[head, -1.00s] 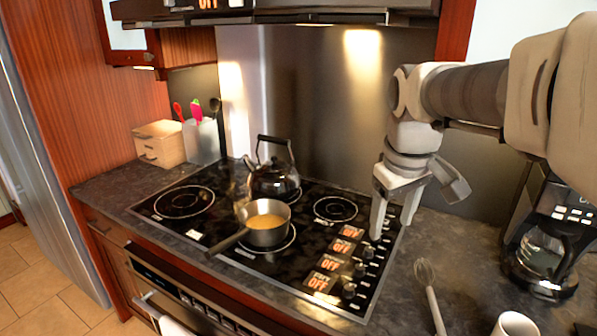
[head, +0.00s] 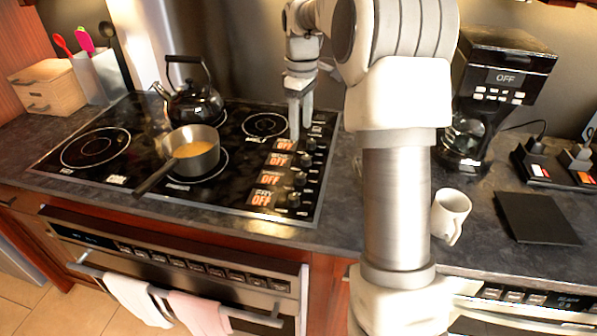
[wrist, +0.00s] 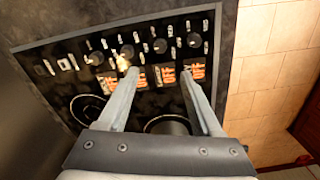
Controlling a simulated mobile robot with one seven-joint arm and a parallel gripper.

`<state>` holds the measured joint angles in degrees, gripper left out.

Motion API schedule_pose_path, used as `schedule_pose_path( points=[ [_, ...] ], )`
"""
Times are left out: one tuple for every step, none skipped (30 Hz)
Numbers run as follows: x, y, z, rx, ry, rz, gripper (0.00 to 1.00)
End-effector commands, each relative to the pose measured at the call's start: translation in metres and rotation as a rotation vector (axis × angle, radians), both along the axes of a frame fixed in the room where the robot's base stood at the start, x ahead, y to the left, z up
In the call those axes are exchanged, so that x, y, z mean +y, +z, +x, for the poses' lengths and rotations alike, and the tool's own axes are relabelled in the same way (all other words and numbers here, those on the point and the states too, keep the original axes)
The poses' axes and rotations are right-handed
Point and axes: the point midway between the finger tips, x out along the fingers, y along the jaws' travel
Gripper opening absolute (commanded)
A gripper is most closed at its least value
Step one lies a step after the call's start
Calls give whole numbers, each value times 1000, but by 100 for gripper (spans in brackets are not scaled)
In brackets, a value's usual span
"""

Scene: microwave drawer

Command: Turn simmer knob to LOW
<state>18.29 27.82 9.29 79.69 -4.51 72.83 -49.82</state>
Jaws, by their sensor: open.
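A column of several dark knobs (head: 300,178) runs along the right side of the black cooktop (head: 120,190), each beside a small display reading OFF (head: 270,177). The words above OFF are too small to tell which knob is simmer. The knobs also show as a row in the wrist view (wrist: 160,46). My gripper (head: 294,135) points down at the rear end of the knob column. In the wrist view my gripper (wrist: 160,73) is open and empty, its fingers spread over the displays, tips just short of the knob row. I cannot tell whether it touches anything.
A saucepan (head: 193,150) with yellow contents sits on a burner, its handle toward the front. A black kettle (head: 195,103) stands behind it. A coffee maker (head: 490,95), white mug (head: 451,215) and black mat (head: 536,218) are on the right counter.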

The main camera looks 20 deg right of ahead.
Motion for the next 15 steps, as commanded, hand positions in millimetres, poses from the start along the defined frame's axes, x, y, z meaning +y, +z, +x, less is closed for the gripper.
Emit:
schedule_pose_path(
  points=[
    [0,-13,-1,5,0,1,66],
    [0,-19,-1,5,0,1,66],
    [0,-28,-1,5,0,1,66],
    [0,-35,-1,6,0,1,66],
    [0,-42,-1,5,0,1,66],
    [0,-50,-1,6,0,1,66],
    [0,-57,-1,5,0,1,66],
    [0,-63,-1,5,0,1,66],
    [0,-73,-1,5,0,1,66],
    [0,-79,-1,6,0,1,66],
    [0,-85,-1,4,0,0,66],
    [0,-94,-1,5,0,1,66],
    [0,-100,-1,5,0,1,66],
    [1,-106,-1,5,0,1,66],
    [1,-114,-1,3,-1,1,66]
  ],
)
